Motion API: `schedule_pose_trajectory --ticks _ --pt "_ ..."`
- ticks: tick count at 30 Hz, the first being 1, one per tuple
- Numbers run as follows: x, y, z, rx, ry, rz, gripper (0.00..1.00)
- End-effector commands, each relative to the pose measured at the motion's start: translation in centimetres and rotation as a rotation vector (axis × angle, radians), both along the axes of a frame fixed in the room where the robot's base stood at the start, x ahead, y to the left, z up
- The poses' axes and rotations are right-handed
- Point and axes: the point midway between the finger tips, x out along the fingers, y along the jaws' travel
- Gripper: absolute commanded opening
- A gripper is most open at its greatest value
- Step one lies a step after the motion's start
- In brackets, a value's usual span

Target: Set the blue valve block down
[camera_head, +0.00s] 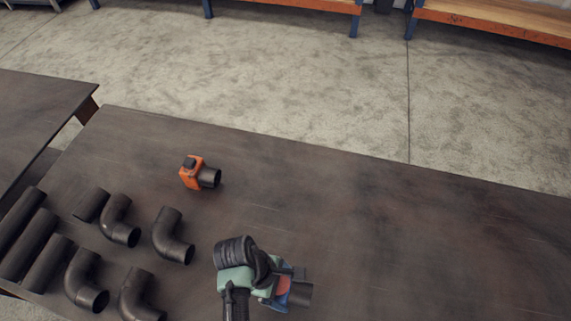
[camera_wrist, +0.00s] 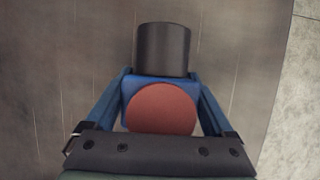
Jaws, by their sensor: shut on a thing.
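The blue valve block (camera_head: 283,293) has a red round face and a short black pipe stub. In the wrist view the valve block (camera_wrist: 133,86) sits between the two blue fingers, with its red disc toward the camera and its stub pointing up the picture. My gripper (camera_head: 279,288) is shut on it, over the near middle of the dark table (camera_head: 400,230). My gripper also shows in the wrist view (camera_wrist: 163,97). I cannot tell whether the block touches the table top.
An orange valve block (camera_head: 192,173) with a black stub stands farther back on the table. Several black pipe elbows (camera_head: 170,236) and straight pipes (camera_head: 28,244) lie at the left. The table to the right is clear. Another table (camera_head: 40,110) is at the left.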

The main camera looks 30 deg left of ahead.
Motion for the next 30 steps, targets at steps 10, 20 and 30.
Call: schedule_pose_trajectory --ticks 10,20,30 --pt "0.2 0.1 -0.9 0.002 -0.008 -0.001 0.0" --pt "0.0 0.0 -1.4 0.0 -0.002 -0.001 1.0" --pt "0.0 0.3 -0.5 0.002 -0.004 0.0 1.0"
